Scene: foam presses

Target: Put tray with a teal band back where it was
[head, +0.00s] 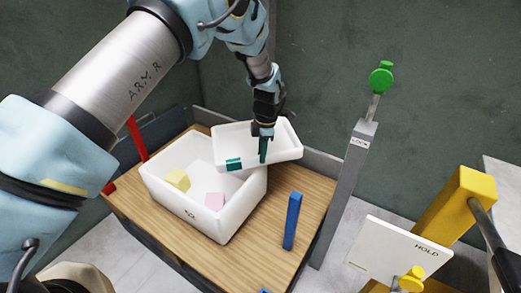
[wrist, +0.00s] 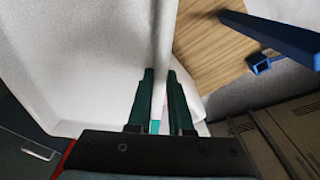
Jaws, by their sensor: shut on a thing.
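The white shallow tray (head: 286,150) with a teal band (head: 234,164) on its near side shows in the head view, over the back right corner of a deeper white bin (head: 190,215). My gripper (head: 263,152) comes down from above and is shut on the tray's near wall. In the wrist view my gripper's dark green fingers (wrist: 160,78) straddle a thin white wall, with a scrap of teal (wrist: 155,127) between them. I cannot tell whether the tray touches the bin rim.
The bin holds a yellow block (head: 177,180) and a pink block (head: 215,201). It stands on a wooden top (head: 270,262) with a blue upright post (head: 292,221) at right. A grey LOCK post (head: 345,190) with a green knob (head: 381,78) and a HOLD panel (head: 398,250) stand further right.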

